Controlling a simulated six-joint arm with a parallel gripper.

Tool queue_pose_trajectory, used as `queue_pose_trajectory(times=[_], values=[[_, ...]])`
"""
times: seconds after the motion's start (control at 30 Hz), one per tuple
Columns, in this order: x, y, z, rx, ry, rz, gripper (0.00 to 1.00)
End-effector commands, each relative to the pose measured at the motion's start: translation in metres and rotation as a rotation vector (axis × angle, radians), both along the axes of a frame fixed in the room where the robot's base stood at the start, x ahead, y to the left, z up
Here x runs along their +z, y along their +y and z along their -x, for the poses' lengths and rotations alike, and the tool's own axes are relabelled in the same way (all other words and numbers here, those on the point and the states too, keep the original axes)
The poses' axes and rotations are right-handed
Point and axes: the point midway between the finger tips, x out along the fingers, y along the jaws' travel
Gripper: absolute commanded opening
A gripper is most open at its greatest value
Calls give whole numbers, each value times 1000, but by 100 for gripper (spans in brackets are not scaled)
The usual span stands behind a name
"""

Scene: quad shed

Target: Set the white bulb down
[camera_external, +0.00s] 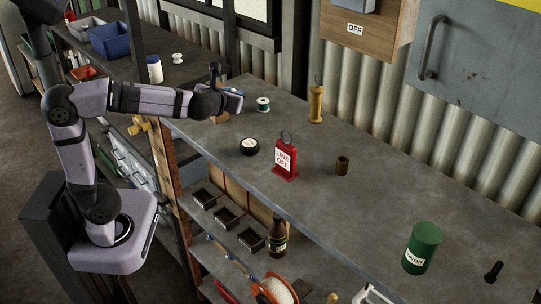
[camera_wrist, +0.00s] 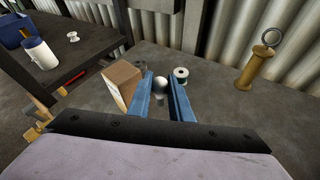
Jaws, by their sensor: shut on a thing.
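The white bulb (camera_wrist: 160,86) shows as a pale round end between the two blue fingers of my gripper (camera_wrist: 163,88) in the wrist view. The gripper is shut on it. In the external view my gripper (camera_external: 236,96) is over the far left end of the workbench (camera_external: 385,200).
A cardboard box (camera_wrist: 122,82) stands just left of the fingers. A spool (camera_wrist: 181,73) stands close behind them. The bench's middle right is mostly clear.

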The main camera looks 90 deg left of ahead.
Motion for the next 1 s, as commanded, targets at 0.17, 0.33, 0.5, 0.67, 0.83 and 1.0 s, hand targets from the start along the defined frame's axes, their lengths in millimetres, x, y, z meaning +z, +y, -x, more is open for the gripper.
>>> queue_pose_trajectory(times=[0.17,0.33,0.5,0.67,0.83,1.0], values=[[10,3,-4,-39,-1,-1,6],[8,3,-5,-45,3,-1,6],[-13,3,-5,-46,5,1,6],[-38,3,-5,-45,6,1,6],[-51,3,-5,-45,2,0,6],[-53,3,-5,-43,2,0,6]])
